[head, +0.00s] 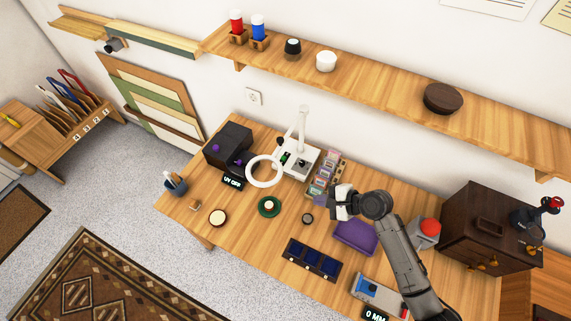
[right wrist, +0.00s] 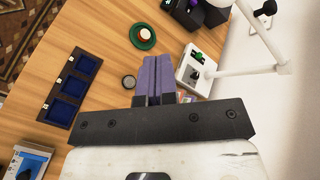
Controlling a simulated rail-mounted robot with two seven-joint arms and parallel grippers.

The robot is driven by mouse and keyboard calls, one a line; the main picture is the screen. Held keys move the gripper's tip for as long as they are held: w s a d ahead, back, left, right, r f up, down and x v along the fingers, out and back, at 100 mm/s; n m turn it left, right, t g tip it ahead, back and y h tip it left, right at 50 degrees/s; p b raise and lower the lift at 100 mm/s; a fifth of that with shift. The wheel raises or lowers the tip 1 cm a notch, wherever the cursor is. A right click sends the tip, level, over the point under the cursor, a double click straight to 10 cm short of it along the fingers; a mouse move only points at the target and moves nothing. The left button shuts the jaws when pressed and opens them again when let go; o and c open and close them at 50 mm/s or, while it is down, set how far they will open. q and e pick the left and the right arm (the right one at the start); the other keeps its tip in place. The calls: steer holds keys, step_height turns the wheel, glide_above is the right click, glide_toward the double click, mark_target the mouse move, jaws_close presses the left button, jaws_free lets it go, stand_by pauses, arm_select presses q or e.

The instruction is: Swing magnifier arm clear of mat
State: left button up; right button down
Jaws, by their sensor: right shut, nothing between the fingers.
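The magnifier is a white ring (head: 264,171) on a thin white arm and post (head: 303,122), with a white base (head: 299,160) at the back of the desk. The ring hangs over the desk in front of the black box, left of the base. The base also shows in the right wrist view (right wrist: 194,72); the ring does not. No mat is certain; a purple slab (head: 355,238) lies right of the ring, apart from it. My right gripper (head: 334,205) is shut and empty above the desk, right of the magnifier. Its closed fingers show (right wrist: 152,62). My left gripper is out of view.
A card rack (head: 325,175) stands between the magnifier base and my right gripper. A green dish (head: 269,206), small round jar (head: 307,218) and blue-welled tray (head: 311,261) lie in front. A black box (head: 228,146) stands left; a dark cabinet (head: 480,230) stands right.

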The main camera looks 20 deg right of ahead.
arm_select(q)
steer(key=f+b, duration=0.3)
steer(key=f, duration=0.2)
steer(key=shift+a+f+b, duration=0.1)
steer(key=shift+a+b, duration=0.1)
steer(key=shift+b, duration=0.15)
arm_select(e)
steer(key=w+d+r+m+t+y, duration=0.1)
steer(key=w+d+m+t+y, duration=0.1)
steer(key=w+d+m, duration=0.3)
steer(key=w+m+t, duration=0.1)
steer(key=w+m, duration=0.3)
steer(key=m, duration=0.1)
steer(key=shift+w+d+r+t, duration=0.25)
steer(key=shift+w+r+t, duration=0.05)
steer(key=shift+r+t, duration=0.1)
steer(key=shift+w+a+f, duration=0.1)
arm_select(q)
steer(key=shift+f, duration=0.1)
arm_select(e)
steer(key=x, duration=1.3)
steer(key=shift+w+a, duration=0.25)
steer(key=shift+a, duration=0.05)
